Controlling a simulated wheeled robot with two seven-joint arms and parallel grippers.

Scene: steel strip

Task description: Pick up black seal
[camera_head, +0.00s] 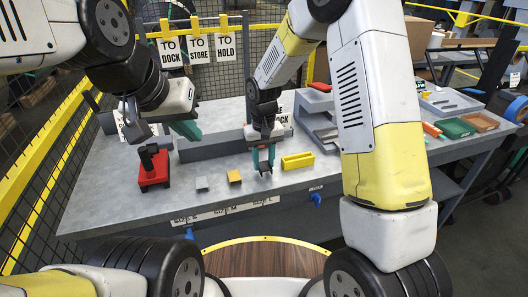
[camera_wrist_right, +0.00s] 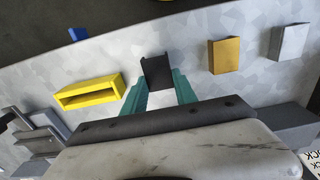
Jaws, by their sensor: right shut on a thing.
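The black seal (camera_wrist_right: 157,72) is a small dark block between the teal fingertips of my right gripper (camera_wrist_right: 160,88) in the right wrist view. The fingers are shut on it. In the head view, my right gripper (camera_head: 263,160) points down near the front of the grey table, with the seal (camera_head: 265,168) small and dark at its tips. I cannot tell whether the seal touches the table. My left gripper (camera_head: 188,130) hangs over the left part of the table, its teal fingers partly hidden; its opening is unclear.
An orange block (camera_head: 234,176) and a grey block (camera_head: 202,184) lie left of the right gripper. A yellow hollow block (camera_head: 297,160) is to its right. A red base with a black upright (camera_head: 153,170) stands at left. A grey tiered rack (camera_head: 318,118) stands behind.

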